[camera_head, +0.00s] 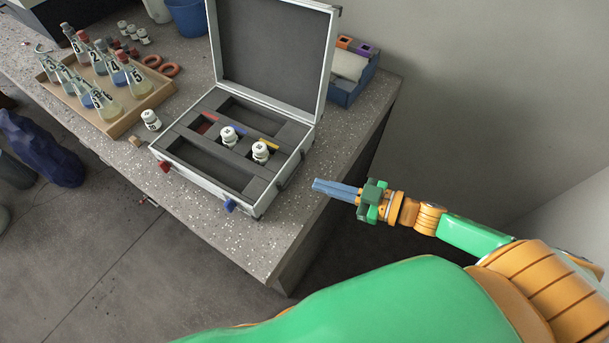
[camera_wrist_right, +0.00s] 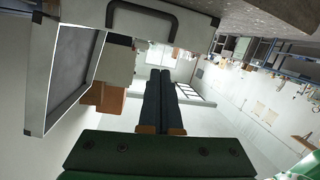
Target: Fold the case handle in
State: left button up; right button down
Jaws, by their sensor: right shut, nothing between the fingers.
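The open silver case (camera_head: 262,198) stands on the bench with its lid (camera_head: 271,50) raised at the back. Two small white bottles with lids, (camera_head: 229,136) and (camera_head: 260,151), sit in its dark foam. The dark case handle (camera_wrist_right: 174,28) shows at the top of the right wrist view, a bent bar against the pale case side. In the head view the handle is small at the case's right side, and its angle is hard to tell. My right gripper (camera_head: 314,185) is shut and empty, to the right of the case and apart from it; its fingers also show in the right wrist view (camera_wrist_right: 160,72). My left gripper is not in view.
A wooden rack (camera_head: 128,118) with several flasks stands left of the case. A loose white bottle (camera_head: 151,120) is beside the case. A blue bin (camera_head: 345,90) stands behind its right side. The bench's right edge is near my right gripper.

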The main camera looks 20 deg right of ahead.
aim_at(302, 185)
jog(key=s+d+f+m+h, duration=0.2)
jog(key=s+d+f, duration=0.1)
jog(key=d, duration=0.4)
pick_arm(q)
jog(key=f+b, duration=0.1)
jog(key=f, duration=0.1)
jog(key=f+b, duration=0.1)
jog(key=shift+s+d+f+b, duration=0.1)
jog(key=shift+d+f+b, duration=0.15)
jog(key=shift+b, duration=0.1)
pick_arm(e)
jog(key=shift+m, duration=0.3)
jog(key=x, duration=1.4)
jog(key=shift+w+a+f, duration=0.15)
jog(key=shift+a+f, duration=0.05)
jog(key=shift+a, duration=0.05)
jog(key=b, duration=0.2)
jog(key=f+b, duration=0.1)
jog(key=shift+w+a+f+t+y+b, duration=0.15)
jog(key=shift+w+a+t+y+b, duration=0.15)
jog(key=shift+t+y+b, duration=0.1)
jog(key=shift+r, duration=0.2)
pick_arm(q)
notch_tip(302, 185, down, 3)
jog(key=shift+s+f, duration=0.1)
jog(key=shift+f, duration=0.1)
pick_arm(e)
jog(key=shift+r, duration=0.2)
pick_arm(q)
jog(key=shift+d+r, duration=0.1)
